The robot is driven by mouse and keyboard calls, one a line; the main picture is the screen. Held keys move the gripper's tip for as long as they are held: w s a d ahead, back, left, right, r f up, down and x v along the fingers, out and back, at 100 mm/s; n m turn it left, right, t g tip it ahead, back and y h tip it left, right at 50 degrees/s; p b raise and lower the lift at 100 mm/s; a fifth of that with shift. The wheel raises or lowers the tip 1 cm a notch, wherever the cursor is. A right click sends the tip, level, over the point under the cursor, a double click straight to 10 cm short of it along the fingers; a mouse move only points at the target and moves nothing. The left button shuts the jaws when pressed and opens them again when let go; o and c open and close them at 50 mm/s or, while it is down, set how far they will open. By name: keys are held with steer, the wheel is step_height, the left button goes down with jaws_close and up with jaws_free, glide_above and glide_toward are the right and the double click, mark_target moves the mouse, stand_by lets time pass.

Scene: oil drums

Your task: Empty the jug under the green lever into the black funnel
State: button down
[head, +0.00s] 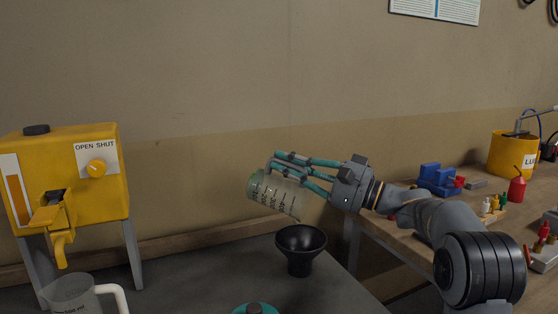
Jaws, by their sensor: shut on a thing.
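My gripper (308,170) is shut on a clear jug (279,196) with dark measuring marks and a greenish end at the left. The jug is tipped well over in the air, with its right end above the black funnel (301,264). The jug and the funnel are apart. The funnel stands on the dark bench top, its wide mouth facing up. I cannot make out any liquid in the jug or a stream falling from it. No green lever shows in this view; the lever (61,242) at the left is yellow.
A yellow dispenser (108,195) on grey legs stands at the left, with another clear jug (73,296), white-handled, below its lever. A teal round object (255,309) is cut off at the bottom edge. A wooden bench (390,233) at the right carries small bottles and a yellow drum (508,155).

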mark_target(260, 169)
steer(key=shift+a+r+p, duration=0.1)
steer(key=shift+r+p, duration=0.1)
steer(key=shift+p, duration=0.15)
steer(key=a+h+p, duration=0.1)
steer(key=p, duration=0.3)
steer(key=w+a+f+g+h+p, duration=0.1)
steer(key=p, duration=0.3)
steer(key=shift+w+a+f, duration=0.15)
steer(key=shift+a+f, duration=0.05)
steer(key=shift+f, duration=0.05)
steer(key=p, duration=0.1)
steer(key=h+p, duration=0.1)
steer(key=p, duration=0.1)
steer(key=shift+w+a+f+g+p, duration=0.2)
steer(key=shift+a+g+p, duration=0.1)
steer(key=shift+a, duration=0.1)
steer(key=shift+w+a+f+h+p, duration=0.15)
steer(key=shift+a+h+p, duration=0.15)
steer(key=shift+p, duration=0.75)
steer(key=shift+w+a+f+h+p, duration=0.1)
steer(key=shift+a+h+p, duration=0.2)
steer(key=shift+p, duration=0.8)
steer(key=p, duration=0.3)
steer(key=a+g+h+p, duration=0.1)
steer(key=p, duration=0.1)
steer(key=shift+w+f+p, duration=0.3)
steer(key=shift+f+p, duration=0.05)
steer(key=shift+p, duration=0.05)
